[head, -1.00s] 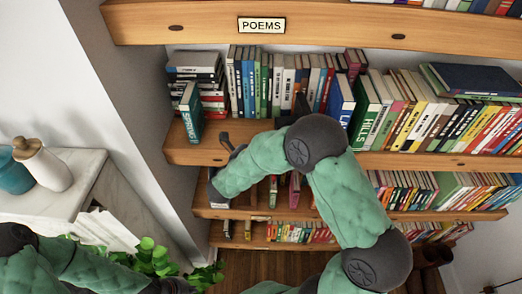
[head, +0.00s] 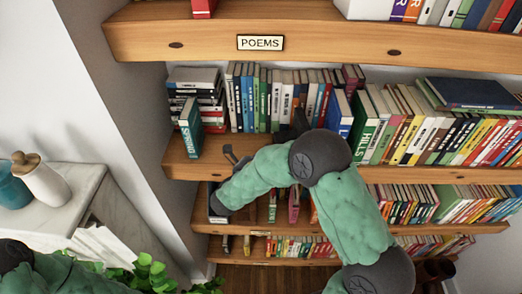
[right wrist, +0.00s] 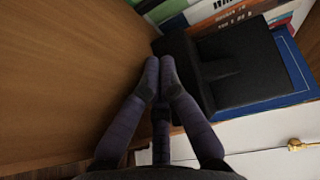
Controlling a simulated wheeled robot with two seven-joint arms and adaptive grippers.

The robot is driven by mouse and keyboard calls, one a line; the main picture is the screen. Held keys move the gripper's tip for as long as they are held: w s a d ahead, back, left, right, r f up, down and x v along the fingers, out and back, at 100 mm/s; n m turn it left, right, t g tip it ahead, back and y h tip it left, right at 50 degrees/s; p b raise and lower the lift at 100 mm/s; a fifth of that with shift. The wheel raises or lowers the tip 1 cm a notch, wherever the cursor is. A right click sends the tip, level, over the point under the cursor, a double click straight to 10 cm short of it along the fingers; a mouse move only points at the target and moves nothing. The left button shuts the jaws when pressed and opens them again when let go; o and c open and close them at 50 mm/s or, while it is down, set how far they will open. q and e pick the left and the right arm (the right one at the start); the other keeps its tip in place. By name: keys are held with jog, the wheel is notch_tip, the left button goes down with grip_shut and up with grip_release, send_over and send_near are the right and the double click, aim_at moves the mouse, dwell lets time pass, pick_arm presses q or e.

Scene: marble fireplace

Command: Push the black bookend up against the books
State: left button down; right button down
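The black bookend (right wrist: 240,68) stands close in the right wrist view, with a flat dark plate and a raised rib. Book spines (right wrist: 215,12) lie beyond it and a blue book (right wrist: 285,92) lies along its side. In the head view, a dark piece that looks like the bookend (head: 300,122) shows behind my right arm, in front of the book row (head: 275,95); the rest is hidden. My right gripper (right wrist: 162,72) has its fingertips together, empty, just beside the bookend; I cannot tell if they touch. My left gripper is out of view; only its arm shows at lower left.
The wooden shelf (head: 185,168) has bare space at its left front. A teal book (head: 190,128) stands there before stacked books (head: 195,78). A shelf with a POEMS label (head: 130,38) hangs above. A marble mantel (head: 85,178) with a white vase (head: 42,180) is at left.

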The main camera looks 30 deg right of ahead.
jog(key=shift+s+d+p, duration=0.25)
jog(key=shift+s+d, duration=0.25)
jog(key=shift+d, duration=0.3)
jog(key=shift+s+d+p, duration=0.25)
jog(key=shift+s+d, duration=0.25)
jog(key=shift+d, duration=0.25)
jog(key=shift+w+a+p, duration=0.2)
jog(key=shift+w+a, duration=0.3)
jog(key=shift+a, duration=0.3)
jog(key=shift+w+a+p, duration=0.15)
jog(key=shift+w+a, duration=0.35)
jog(key=shift+a, duration=0.3)
jog(key=s+a+p, duration=0.5)
jog(key=s+a, duration=0.2)
jog(key=s, duration=0.5)
jog(key=shift+a, duration=0.1)
